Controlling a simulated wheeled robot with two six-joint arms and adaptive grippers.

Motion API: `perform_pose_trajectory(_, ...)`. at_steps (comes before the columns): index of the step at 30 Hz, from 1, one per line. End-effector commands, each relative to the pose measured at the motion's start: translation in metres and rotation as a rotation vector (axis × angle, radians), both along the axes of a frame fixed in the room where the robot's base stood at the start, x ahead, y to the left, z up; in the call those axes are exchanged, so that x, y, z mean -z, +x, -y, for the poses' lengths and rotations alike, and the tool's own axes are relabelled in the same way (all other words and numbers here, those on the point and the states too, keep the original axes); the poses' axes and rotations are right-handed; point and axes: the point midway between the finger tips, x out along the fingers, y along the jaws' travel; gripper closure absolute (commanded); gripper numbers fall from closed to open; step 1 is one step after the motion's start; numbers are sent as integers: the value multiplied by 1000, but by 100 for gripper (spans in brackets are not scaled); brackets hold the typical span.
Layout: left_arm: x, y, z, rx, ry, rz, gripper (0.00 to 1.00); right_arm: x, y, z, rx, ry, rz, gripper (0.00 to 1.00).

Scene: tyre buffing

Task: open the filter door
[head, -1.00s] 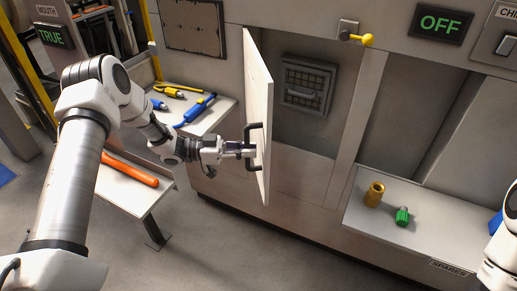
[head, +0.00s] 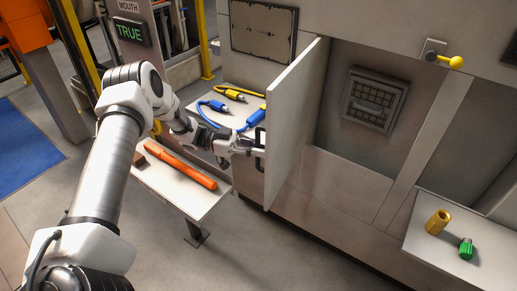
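My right gripper is out of view.
A white side table (head: 205,195) carries an orange cylindrical tool (head: 180,165). A shelf behind holds blue (head: 213,105) and yellow (head: 230,95) tools. At right, a ledge (head: 420,255) holds a brass fitting (head: 438,221) and a green one (head: 466,248). A yellow-knobbed lever (head: 455,63) juts out above.

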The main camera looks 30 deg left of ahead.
Motion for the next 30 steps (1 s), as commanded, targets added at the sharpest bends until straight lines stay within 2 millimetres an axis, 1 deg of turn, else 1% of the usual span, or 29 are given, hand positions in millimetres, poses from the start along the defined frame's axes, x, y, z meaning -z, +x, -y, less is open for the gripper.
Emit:
perform_pose_trajectory(8,0,0,0,0,1,0,100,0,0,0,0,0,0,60)
perform_pose_trajectory(9,0,0,0,0,1,0,71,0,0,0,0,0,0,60)
perform_pose_trajectory(10,0,0,0,0,1,0,60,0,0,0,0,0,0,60)
perform_pose_trajectory(11,0,0,0,0,1,0,59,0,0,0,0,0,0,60)
perform_pose_trajectory(18,0,0,0,0,0,0,59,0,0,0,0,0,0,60)
perform_pose_trajectory(21,0,-1,-4,-2,0,1,59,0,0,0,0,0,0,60)
perform_pose_trajectory(23,0,-3,-12,-4,0,0,59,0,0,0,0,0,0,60)
perform_pose_trajectory(30,1,-17,-58,-4,2,2,59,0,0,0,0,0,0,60)
